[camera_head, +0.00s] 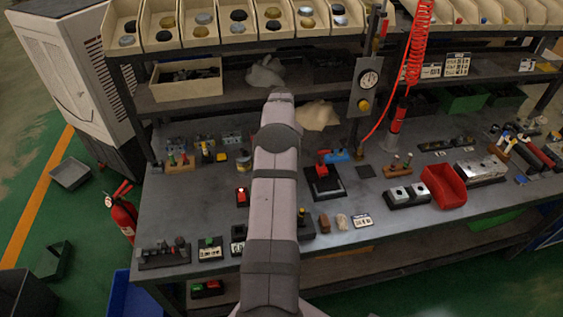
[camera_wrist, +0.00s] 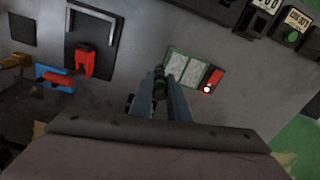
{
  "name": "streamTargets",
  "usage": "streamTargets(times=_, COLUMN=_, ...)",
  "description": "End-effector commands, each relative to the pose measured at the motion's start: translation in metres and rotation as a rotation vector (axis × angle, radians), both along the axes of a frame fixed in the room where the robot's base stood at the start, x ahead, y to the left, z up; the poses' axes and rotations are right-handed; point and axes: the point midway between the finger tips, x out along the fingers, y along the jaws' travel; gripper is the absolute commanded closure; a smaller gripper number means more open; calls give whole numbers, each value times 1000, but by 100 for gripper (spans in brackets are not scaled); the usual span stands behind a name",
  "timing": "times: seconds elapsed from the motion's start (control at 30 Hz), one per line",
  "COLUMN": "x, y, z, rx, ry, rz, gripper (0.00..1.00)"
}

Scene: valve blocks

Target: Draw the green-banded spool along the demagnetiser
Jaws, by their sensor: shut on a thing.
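In the wrist view my gripper (camera_wrist: 164,96) is shut on a small dark spool with a green band (camera_wrist: 160,82), held between the fingertips. What looks like the demagnetiser (camera_wrist: 188,68) is a low block with two pale grey panels in a green border and a red end with a white button. The spool is beside its left end in that view; I cannot tell whether they touch or how high the spool is. In the head view only the red end of this block (camera_head: 242,195) shows left of my arm. My arm hides the gripper and spool there.
A black press frame with a red handle (camera_head: 323,181) and a blue piece (camera_head: 338,155) stand right of my arm. A red bin (camera_head: 443,187) is further right. Small blocks line the front edge. Bare bench shows at left, around a red-buttoned box.

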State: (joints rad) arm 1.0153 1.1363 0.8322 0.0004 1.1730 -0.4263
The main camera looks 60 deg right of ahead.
Motion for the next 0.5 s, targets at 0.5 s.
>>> streamTargets(times=0.5, x=0, y=0, z=-25, rx=-2, ry=-1, rz=0, gripper=100)
